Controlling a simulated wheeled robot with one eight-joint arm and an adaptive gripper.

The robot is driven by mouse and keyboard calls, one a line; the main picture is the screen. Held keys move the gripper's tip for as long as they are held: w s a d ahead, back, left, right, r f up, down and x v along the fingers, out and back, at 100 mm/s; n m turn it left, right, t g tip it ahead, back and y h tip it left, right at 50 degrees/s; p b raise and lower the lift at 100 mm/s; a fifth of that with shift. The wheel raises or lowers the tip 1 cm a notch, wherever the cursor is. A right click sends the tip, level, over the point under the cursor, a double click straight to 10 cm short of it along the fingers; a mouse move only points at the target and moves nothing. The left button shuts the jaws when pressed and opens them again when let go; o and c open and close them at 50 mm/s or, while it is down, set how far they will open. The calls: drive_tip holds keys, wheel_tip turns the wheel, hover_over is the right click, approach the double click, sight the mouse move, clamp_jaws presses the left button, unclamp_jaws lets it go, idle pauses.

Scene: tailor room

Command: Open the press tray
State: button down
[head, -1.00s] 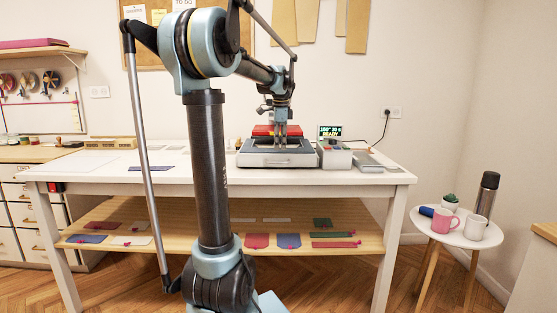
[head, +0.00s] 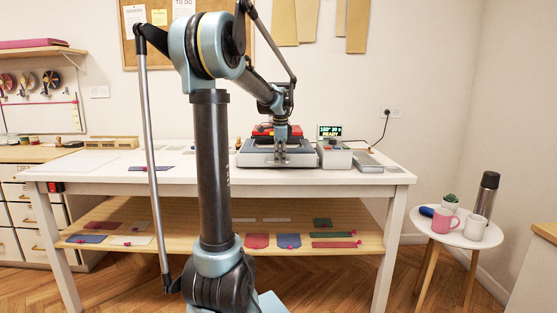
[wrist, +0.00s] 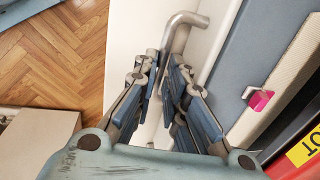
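The heat press (head: 310,148) stands on the white table with its red upper part above a grey base. The press tray (head: 252,159) is the low grey front part, and it looks pushed in. In the wrist view a bent metal bar handle (wrist: 183,22) runs in along the tray's front edge. My gripper (wrist: 164,68) is over this handle, with one finger on each side of the bar. The fingers are apart, with a gap between them; contact with the bar cannot be told. In the head view my gripper (head: 281,158) is low at the tray's front.
A control box (head: 337,157) with a lit READY display stands right of the press. A pink tab (wrist: 260,98) and a red part with a yellow label (wrist: 306,147) lie right in the wrist view. The table's left side is mostly clear. A stool with mugs stands right.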

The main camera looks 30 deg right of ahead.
drive_tip(key=shift+s, duration=0.1)
drive_tip(key=s+a, duration=0.5)
drive_tip(key=s, duration=0.3)
drive_tip(key=s+a, duration=0.6)
drive_tip(key=s, duration=0.3)
drive_tip(key=shift+s, duration=0.3)
drive_tip(key=c, duration=1.7)
unclamp_jaws()
drive_tip(key=shift+r, duration=0.15)
drive_tip(key=r, duration=0.3)
drive_tip(key=s+r, duration=0.1)
drive_tip(key=r, duration=0.3)
drive_tip(key=a+r, duration=0.1)
drive_tip(key=r, duration=0.3)
drive_tip(key=shift+s+r, duration=0.25)
drive_tip(key=shift+s, duration=0.1)
drive_tip(key=shift+a, duration=0.1)
